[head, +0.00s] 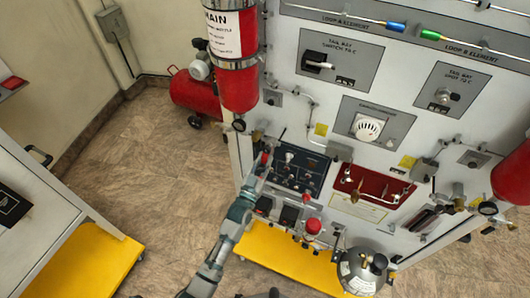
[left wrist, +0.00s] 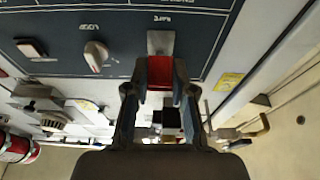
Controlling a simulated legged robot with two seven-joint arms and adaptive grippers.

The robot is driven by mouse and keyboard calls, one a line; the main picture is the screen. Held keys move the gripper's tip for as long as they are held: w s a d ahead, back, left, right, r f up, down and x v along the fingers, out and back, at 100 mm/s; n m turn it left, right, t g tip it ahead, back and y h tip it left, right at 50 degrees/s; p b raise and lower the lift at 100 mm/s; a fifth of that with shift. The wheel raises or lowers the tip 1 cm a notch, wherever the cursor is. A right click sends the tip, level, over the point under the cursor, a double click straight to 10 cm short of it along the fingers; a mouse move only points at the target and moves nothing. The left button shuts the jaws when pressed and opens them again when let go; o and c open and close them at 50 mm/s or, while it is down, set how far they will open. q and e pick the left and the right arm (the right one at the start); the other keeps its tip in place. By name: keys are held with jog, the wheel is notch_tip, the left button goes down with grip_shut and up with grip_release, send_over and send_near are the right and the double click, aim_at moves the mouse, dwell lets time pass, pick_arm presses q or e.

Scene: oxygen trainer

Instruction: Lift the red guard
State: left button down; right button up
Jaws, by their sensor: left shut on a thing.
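The red guard (left wrist: 160,72) shows in the left wrist view at the edge of the dark blue switch panel (left wrist: 215,20), just below a small grey metal part (left wrist: 160,42). My left gripper (left wrist: 159,80) has one finger on each side of the guard and is shut on it. In the head view, the guard is a small red spot (head: 265,157) at the left end of the dark panel (head: 300,170), with my left gripper (head: 262,163) over it. The fingers partly hide it, and I cannot tell its angle. My right gripper is not in view.
A red cylinder (head: 238,88) hangs above my left gripper. A red valve knob (head: 313,226) and a grey tank (head: 362,270) stand lower right.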

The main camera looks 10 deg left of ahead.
pick_arm(q)
jog(key=shift+s+r+g+p, duration=0.15)
jog(key=shift+r+g+p, duration=0.2)
jog(key=shift+g+p, duration=0.15)
jog(key=c, duration=1.2)
grip_release()
jog(key=shift+o, duration=1)
jog(key=shift+f, duration=0.1)
jog(key=v, duration=1.2)
